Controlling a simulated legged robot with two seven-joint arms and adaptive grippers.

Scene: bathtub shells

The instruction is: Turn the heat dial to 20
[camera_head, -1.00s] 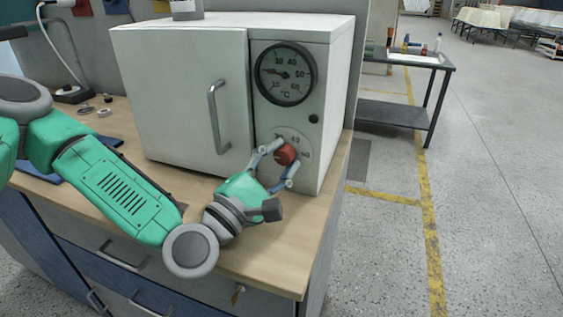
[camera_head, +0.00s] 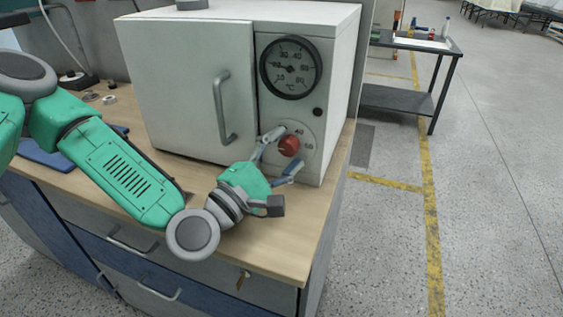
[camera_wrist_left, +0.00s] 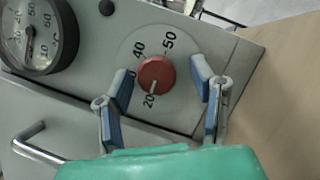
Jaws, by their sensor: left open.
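The red heat dial (camera_head: 289,145) is on the front of the white oven (camera_head: 195,85), below the round gauge (camera_head: 291,67). In the left wrist view the dial (camera_wrist_left: 156,74) has a white mark that points at about the printed 20. My left gripper (camera_head: 285,151) is open in front of the dial. In the left wrist view its two blue-padded fingers (camera_wrist_left: 162,76) are on either side of the dial, with gaps between them and it. The number between 20 and 40 is partly hidden by a finger. My right gripper is not in view.
The oven stands on a wooden-topped bench (camera_head: 265,240) with drawers. Its door handle (camera_head: 221,107) juts out left of the dial. A dark metal table (camera_head: 410,100) with small items stands behind on the right. The floor to the right is clear.

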